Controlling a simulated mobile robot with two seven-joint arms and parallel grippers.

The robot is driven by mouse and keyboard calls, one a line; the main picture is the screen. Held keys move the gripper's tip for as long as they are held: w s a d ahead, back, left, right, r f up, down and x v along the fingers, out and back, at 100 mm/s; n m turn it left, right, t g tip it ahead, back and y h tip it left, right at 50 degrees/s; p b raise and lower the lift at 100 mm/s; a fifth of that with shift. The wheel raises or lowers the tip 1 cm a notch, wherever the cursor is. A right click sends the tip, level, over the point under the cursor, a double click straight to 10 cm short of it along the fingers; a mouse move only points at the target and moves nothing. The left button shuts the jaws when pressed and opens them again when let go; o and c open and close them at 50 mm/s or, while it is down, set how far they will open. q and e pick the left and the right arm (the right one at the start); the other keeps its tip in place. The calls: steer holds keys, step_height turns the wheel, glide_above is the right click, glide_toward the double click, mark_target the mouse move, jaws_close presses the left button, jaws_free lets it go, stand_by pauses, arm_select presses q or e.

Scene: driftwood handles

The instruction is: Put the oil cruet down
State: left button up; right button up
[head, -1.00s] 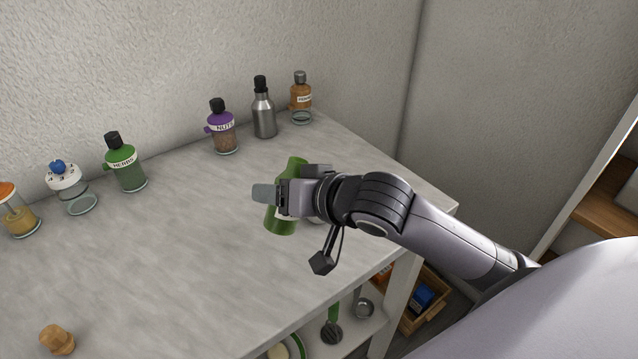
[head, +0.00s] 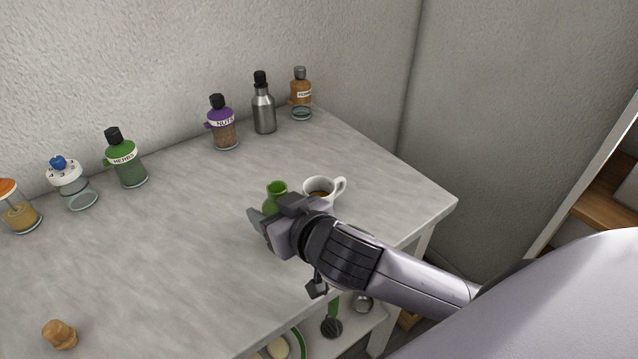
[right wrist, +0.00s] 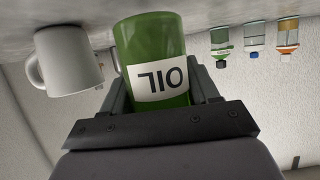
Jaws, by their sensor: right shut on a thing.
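The oil cruet is green; its neck (head: 277,190) shows above my right gripper (head: 262,225) in the head view, and the rest is hidden behind the gripper. In the right wrist view the cruet (right wrist: 150,45) stands between the two fingers, its white OIL label upside down in the picture. My right gripper is shut on the cruet's body. The cruet is about upright, its base close to the table (head: 170,260); I cannot tell whether it touches. My left gripper is not in view.
Jars and bottles, including a herbs jar (head: 126,160) and a steel bottle (head: 263,108), line the wall side. A cork (head: 60,334) lies front left. The table's middle is clear.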

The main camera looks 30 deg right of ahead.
mark_target(273, 184)
step_height(273, 184, up, 3)
steer(key=shift+f+p, duration=0.15)
steer(key=shift+p, duration=0.65)
steer(key=shift+r, duration=1.6)
